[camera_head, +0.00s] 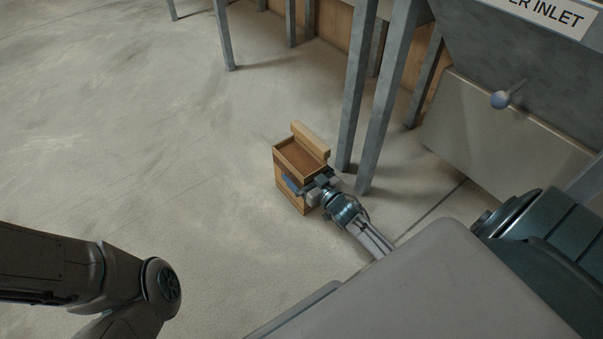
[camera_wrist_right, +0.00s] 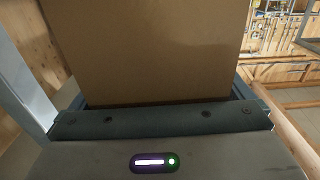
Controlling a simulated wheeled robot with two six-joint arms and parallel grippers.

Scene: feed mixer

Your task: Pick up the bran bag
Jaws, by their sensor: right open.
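A tan and brown box-shaped thing (camera_head: 299,157), which looks like the bran bag, stands upright on the floor near the middle of the head view. In the right wrist view a plain brown face (camera_wrist_right: 150,50) fills the space just beyond the gripper (camera_wrist_right: 160,108). I cannot tell whether they touch. My left gripper is out of view.
Grey metal legs (camera_head: 380,100) stand close behind and right of the bag. A grey hopper (camera_head: 480,40) with an inlet label and a blue-knobbed handle (camera_head: 501,99) is at the upper right. The concrete floor (camera_head: 130,130) to the left is clear.

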